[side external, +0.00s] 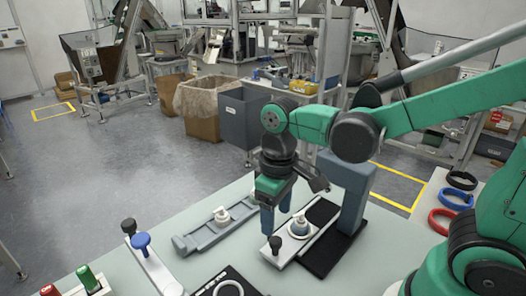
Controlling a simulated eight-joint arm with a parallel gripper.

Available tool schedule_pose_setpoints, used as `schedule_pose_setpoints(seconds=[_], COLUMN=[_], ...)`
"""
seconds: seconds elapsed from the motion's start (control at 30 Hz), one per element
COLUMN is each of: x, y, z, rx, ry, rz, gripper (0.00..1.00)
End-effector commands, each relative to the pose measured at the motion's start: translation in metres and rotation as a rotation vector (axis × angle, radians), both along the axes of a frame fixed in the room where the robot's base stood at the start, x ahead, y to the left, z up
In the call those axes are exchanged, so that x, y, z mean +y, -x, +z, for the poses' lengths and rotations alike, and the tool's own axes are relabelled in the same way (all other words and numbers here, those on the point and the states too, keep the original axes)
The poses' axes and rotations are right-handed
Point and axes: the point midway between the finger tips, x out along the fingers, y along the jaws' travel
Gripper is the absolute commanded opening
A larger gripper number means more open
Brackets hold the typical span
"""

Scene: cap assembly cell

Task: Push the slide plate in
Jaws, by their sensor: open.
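The slide plate (308,238) is a light strip on a black base (326,262) beside a blue-grey upright block (356,190). A black knob (275,244) stands at its near left end. A white part (299,225) in a round grey seat sits on the plate, right of the knob. My gripper (276,222) is open, with its blue-grey fingers pointing down above and just behind the knob. I cannot tell whether a finger touches the plate. Nothing shows between the fingers.
A grey rail fixture (215,228) with a white part lies to the left. A black panel (225,283) lies in front. Coloured rings (457,195) lie at right.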

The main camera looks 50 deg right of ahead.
Motion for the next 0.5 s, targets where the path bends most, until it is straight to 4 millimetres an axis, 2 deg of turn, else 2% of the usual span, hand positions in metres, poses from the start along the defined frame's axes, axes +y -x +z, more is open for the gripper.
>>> schedule_pose_setpoints(seconds=[0.5], x=[0.0], y=[0.0], z=[-0.048], rx=[0.002], ry=[0.0], rz=[0.0], gripper=[0.62])
